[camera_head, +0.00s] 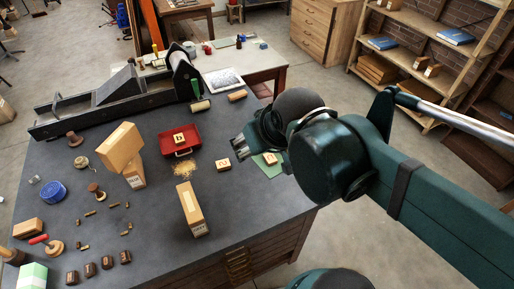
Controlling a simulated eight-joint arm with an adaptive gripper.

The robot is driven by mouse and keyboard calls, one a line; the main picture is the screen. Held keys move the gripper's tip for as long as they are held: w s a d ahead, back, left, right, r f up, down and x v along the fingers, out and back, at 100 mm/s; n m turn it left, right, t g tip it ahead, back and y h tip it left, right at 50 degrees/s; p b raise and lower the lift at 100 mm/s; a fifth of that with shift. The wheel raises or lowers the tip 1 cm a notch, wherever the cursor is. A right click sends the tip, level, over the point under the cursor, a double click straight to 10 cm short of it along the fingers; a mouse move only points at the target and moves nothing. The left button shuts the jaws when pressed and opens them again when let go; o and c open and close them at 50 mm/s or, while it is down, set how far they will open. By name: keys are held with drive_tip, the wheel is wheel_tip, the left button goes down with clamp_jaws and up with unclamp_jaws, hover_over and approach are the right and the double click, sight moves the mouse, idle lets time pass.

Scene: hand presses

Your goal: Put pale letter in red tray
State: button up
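The red tray (166,146) lies on the dark table. A pale block with a dark letter, looking like a "b" (179,138), sits inside it. A second pale letter block (223,164) lies on the bare tabletop right of the tray. A third pale letter block (270,158) is on a green card or mat (275,170), partly hidden by my arm. I cannot tell which block the task means. My gripper (238,144) is above the table, between the tray and the green mat. Its fingers are small and dark, and their opening is unclear.
Cardboard boxes (120,147) stand left of the tray, and another box (192,209) stands in front. Wood shavings (184,170) lie beside the tray. A long black press (115,100) fills the back left. Rollers (200,106) lie behind the tray. Stamps and small pieces cover the left.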

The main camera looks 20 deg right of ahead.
drive_tip(key=shift+s+d+f+m, duration=0.1)
drive_tip(key=shift+s+f+m, duration=0.25)
drive_tip(key=shift+s, duration=0.25)
